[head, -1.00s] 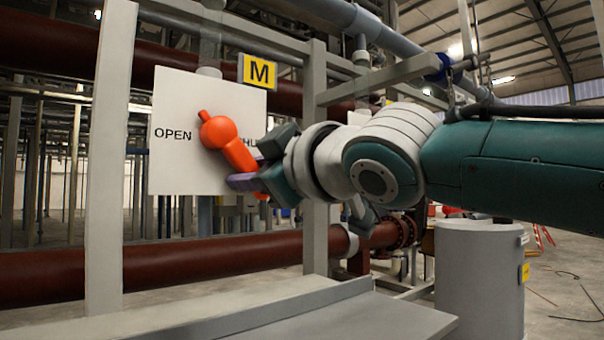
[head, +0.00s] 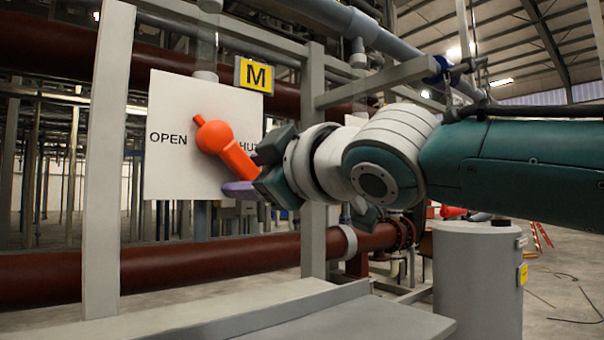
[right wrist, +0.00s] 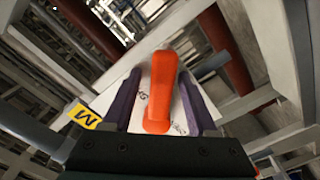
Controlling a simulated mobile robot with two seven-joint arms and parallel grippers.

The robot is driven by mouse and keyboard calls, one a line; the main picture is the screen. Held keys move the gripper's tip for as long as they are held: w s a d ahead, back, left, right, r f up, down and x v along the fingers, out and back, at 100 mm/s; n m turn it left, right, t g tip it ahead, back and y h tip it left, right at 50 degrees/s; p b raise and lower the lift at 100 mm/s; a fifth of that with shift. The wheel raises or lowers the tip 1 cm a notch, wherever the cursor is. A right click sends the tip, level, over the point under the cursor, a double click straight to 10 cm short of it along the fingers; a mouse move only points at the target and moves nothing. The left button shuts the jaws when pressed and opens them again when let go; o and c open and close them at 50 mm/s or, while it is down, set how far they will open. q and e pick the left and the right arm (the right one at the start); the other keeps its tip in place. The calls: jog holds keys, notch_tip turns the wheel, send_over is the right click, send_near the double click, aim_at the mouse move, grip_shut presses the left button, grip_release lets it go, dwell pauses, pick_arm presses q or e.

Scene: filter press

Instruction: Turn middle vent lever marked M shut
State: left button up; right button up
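The orange vent lever (head: 232,153) has its round hub on a white plate (head: 172,178), under the yellow sign marked M (head: 254,76). It slants down to the right from the hub, its arm covering part of the word SHUT; OPEN is clear on the left. My right gripper (head: 245,180) is at the lever's lower end, one purple finger showing just below it. In the right wrist view the lever (right wrist: 161,95) lies between the two purple fingers (right wrist: 162,105), with narrow gaps on both sides. The gripper is open around it. My left gripper is not in view.
A grey upright post (head: 107,160) stands left of the plate, another (head: 314,200) right of it behind my right gripper. A dark red pipe (head: 200,262) runs below. A grey ledge (head: 350,318) is in front, and a grey cylinder (head: 478,280) stands at right.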

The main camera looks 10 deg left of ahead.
dwell(0.3)
jog(key=shift+s+d+f+b, duration=0.2)
jog(key=shift+s+d+b, duration=0.3)
jog(key=shift+b, duration=0.2)
jog(key=b+v, duration=0.5)
jog(key=v, duration=0.3)
jog(key=shift+d+r+b, duration=0.2)
jog(key=shift+d+b, duration=0.05)
jog(key=shift+b, duration=0.05)
jog(key=shift+s, duration=0.15)
